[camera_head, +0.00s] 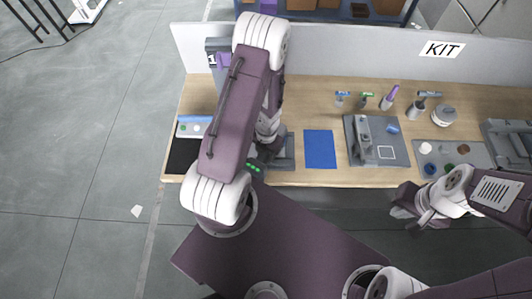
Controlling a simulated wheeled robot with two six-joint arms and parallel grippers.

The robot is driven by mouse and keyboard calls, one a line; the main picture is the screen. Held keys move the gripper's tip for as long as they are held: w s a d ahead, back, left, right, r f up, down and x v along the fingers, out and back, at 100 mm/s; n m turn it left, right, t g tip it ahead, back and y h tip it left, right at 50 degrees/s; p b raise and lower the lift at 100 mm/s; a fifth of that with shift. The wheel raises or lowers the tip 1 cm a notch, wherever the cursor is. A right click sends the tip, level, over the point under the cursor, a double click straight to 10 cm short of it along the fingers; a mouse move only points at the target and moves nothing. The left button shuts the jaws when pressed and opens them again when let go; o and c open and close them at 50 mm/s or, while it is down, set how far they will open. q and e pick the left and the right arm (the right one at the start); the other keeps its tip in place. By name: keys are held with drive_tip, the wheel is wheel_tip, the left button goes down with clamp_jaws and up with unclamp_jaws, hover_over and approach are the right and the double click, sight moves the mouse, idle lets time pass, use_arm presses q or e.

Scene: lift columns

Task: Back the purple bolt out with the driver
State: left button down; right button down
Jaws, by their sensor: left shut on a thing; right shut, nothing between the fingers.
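My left gripper (268,150) is low over a grey block (289,152) near the front edge of the bench. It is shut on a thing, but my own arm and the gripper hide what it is. I cannot make out the purple bolt in this view. A tool with a purple handle (391,94) leans at the back of the bench; I cannot tell if it is the driver. My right gripper (402,203) is shut and empty, in front of the bench edge at the right.
A blue mat (320,149) lies right of the grey block. A grey fixture plate (394,151) and a tray of small round parts (468,147) are further right. Blue (342,95) and green (367,96) handled tools stand behind. A low wall (330,57) closes the back.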

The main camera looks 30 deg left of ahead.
use_arm(q)
drive_tip(key=shift+f, duration=0.3)
idle(0.9)
drive_tip(key=shift+s+d+r, duration=0.1)
drive_tip(key=shift+r, duration=0.15)
idle(0.8)
drive_tip(key=shift+r, duration=0.25)
idle(0.6)
drive_tip(key=shift+p, duration=0.3)
drive_tip(key=shift+r, duration=0.15)
drive_tip(key=shift+r+p, duration=2.5)
drive_tip(key=shift+p, duration=0.1)
drive_tip(key=shift+r, duration=0.1)
